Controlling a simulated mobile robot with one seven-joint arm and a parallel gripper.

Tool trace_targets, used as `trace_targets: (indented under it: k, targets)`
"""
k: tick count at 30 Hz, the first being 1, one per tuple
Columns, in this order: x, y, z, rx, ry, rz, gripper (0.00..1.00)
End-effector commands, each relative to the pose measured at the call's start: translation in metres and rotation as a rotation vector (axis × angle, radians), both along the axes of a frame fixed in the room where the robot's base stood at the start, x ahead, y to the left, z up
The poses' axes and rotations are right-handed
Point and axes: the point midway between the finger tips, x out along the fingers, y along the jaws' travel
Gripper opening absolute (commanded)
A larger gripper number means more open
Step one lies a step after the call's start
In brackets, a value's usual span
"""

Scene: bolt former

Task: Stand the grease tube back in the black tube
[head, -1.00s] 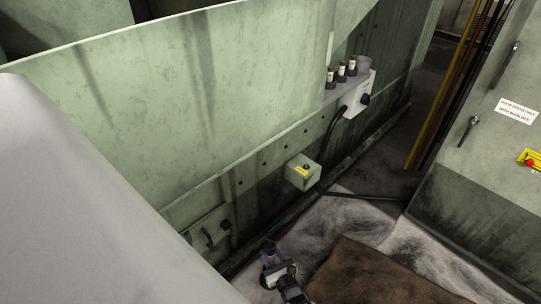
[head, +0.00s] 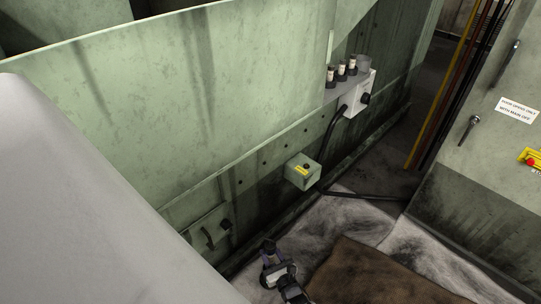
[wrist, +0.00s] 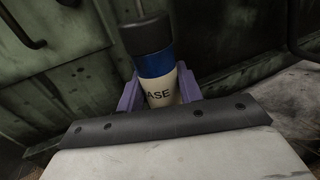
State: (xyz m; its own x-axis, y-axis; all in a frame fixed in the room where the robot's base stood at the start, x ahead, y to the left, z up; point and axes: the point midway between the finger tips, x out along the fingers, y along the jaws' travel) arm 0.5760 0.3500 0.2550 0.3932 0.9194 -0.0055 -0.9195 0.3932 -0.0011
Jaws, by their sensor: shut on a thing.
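My gripper (wrist: 160,88) is shut on the grease tube (wrist: 155,64), with a purple finger on each side of it. The tube has a thick black end, a blue band and a cream label reading "ASE"; its lower part is hidden behind the gripper's front edge. In the head view my gripper (head: 268,253) is low at the bottom centre, in front of the green machine wall; the tube is too small to make out clearly there. I cannot pick out the black tube for certain in either view.
Several small dark containers with pale labels (head: 342,70) and a grey cup (head: 363,64) stand on a ledge. A green box (head: 303,172) and a black hose (head: 330,148) are on the wall. A brown mat (head: 375,275) lies on the floor. A cabinet (head: 490,150) stands right.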

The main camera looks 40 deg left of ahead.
Motion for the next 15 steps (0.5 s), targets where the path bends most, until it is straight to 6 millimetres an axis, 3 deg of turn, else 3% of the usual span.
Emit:
trace_targets:
  k: [15]
  targets:
    - [0.0,0.0,-0.011,0.002,-0.001,0.0,0.0]
